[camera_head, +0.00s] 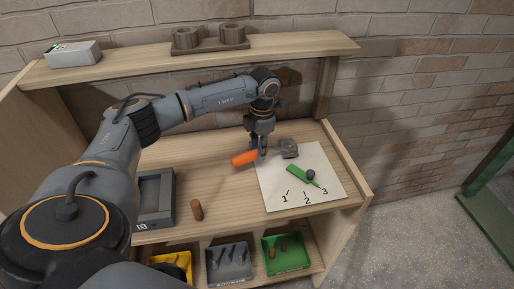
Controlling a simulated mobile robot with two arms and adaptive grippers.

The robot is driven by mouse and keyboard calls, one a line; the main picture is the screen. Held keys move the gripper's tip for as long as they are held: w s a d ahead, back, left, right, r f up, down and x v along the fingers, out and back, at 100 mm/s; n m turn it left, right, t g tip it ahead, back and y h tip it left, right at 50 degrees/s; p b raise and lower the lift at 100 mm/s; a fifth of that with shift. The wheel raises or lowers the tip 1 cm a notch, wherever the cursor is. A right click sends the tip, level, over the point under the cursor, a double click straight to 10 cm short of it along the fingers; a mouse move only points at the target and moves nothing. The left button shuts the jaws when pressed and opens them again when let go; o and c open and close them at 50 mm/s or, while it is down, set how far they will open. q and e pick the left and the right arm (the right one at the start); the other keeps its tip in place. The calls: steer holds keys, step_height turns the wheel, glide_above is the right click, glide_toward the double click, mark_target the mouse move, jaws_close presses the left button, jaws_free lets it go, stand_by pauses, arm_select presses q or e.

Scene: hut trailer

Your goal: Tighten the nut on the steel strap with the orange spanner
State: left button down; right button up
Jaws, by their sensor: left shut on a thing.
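My left gripper (262,151) points down over the workbench and is shut on the orange spanner (243,158). The spanner's orange handle sticks out to the left of the fingers. A grey metal piece (289,148) shows just right of the fingers; it looks like the spanner's head, but I cannot tell for sure. A white board (280,196) marked 1, 2 and 3 lies below and to the right. On it a green pointer (298,175) lies beside a small dark round piece (311,174). I cannot make out the steel strap or the nut clearly. My right gripper is not in view.
A wooden peg (197,210) stands near the front edge, beside a dark grey tray (170,194). Yellow (184,258), grey (248,273) and green (302,264) bins sit below. A shelf (135,73) crosses behind my arm. Bare bench lies left of the board.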

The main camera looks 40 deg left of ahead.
arm_select(q)
steer(key=shift+d+r, duration=0.1)
steer(key=shift+d, duration=0.05)
steer(key=shift+r+p, duration=3.05)
steer(key=shift+r, duration=1.2)
steer(key=shift+f, duration=0.1)
